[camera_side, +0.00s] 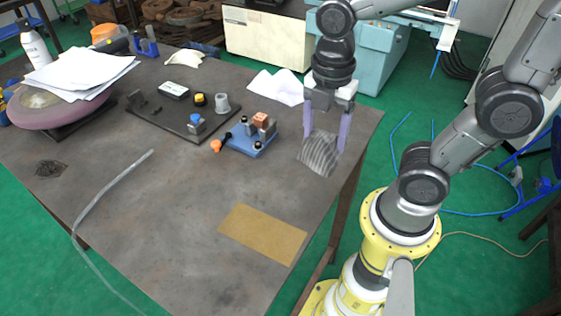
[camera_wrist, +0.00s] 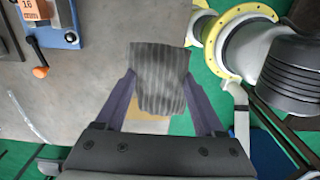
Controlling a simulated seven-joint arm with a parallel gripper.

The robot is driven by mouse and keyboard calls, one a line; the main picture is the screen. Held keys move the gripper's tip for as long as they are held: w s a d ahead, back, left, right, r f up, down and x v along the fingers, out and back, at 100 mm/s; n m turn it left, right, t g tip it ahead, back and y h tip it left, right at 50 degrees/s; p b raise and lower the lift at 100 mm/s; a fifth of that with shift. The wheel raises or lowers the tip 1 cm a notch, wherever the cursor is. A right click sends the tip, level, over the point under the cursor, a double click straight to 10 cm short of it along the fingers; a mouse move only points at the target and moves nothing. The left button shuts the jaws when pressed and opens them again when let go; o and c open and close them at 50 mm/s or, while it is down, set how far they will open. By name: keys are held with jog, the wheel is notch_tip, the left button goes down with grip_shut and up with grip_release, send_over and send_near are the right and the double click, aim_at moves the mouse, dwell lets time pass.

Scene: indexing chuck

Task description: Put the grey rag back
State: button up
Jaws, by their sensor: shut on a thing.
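My gripper (camera_side: 325,135) is shut on the grey rag (camera_side: 319,155), near the right edge of the table. The rag is a striped grey cloth that hangs down between the two purple fingers, tilted in the side view. In the wrist view the rag (camera_wrist: 160,78) spans the space between the fingertips (camera_wrist: 160,88) and covers part of the table behind it. Whether the rag's lower edge touches the table I cannot tell. A flat tan rectangle (camera_side: 262,234) lies on the table in front of the gripper, and the rag partly hides it in the wrist view.
A blue vise-like fixture (camera_side: 249,142) with an orange-knobbed handle stands left of my gripper. A dark plate (camera_side: 170,120) with small parts lies farther left. White cloth or paper (camera_side: 277,87) lies behind. A grey hose (camera_side: 105,190) crosses the left front. The table's middle is clear.

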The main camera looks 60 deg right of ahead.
send_over(281, 171)
jog(key=f, duration=0.7)
jog(key=shift+s, duration=0.3)
jog(key=shift+w+f, duration=0.15)
jog(key=shift+f, duration=0.05)
jog(key=shift+w+f, duration=0.15)
jog(key=shift+f, duration=1.5)
jog(key=shift+f, duration=0.15)
jog(key=o, duration=1.3)
